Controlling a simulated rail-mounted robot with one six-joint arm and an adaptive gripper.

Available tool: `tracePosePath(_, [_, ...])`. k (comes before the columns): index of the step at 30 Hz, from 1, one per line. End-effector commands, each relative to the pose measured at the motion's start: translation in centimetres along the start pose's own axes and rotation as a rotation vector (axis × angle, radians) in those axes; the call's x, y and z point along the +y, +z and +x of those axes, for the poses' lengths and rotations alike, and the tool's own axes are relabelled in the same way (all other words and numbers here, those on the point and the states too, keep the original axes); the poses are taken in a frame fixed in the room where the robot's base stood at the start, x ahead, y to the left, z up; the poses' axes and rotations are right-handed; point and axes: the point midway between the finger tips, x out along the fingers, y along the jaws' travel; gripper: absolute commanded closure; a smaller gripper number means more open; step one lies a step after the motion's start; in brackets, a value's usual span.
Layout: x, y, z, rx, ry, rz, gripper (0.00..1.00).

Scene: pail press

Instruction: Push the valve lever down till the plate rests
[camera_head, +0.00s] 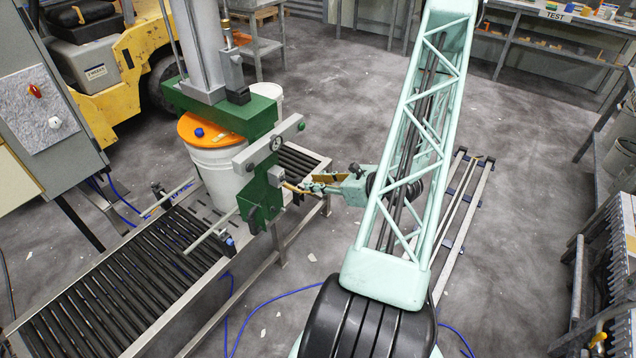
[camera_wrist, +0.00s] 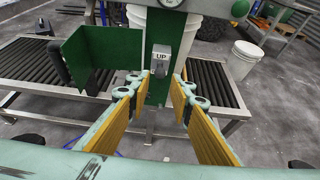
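The valve lever (camera_wrist: 159,78) is a small grey part below a block marked UP (camera_wrist: 160,56), on the green upright in the wrist view. It lies between and beyond my fingertips; contact cannot be told. My gripper (camera_wrist: 158,98) is open, with yellow pads spread apart and nothing between them. In the head view my gripper (camera_head: 305,186) reaches left to the grey valve block (camera_head: 276,175). An orange disc (camera_head: 206,132) with a blue knob lies on the white pail (camera_head: 215,168), below the press column. I cannot tell whether a press plate touches it.
A green bracket (camera_wrist: 92,50) stands left of the lever. A roller conveyor (camera_head: 130,280) runs under the press. Another white pail (camera_wrist: 242,60) stands behind. A yellow forklift (camera_head: 130,60) is at the back left.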

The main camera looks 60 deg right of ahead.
Motion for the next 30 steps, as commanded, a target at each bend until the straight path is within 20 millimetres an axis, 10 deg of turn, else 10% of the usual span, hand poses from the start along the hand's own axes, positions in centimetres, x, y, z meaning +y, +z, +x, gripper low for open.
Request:
tracePosePath(22, [0.0, 0.0, 6.3, 0.000, 0.001, 0.000, 0.80])
tracePosePath(30, [0.0, 0.0, 6.3, 0.000, -0.001, 0.000, 0.93])
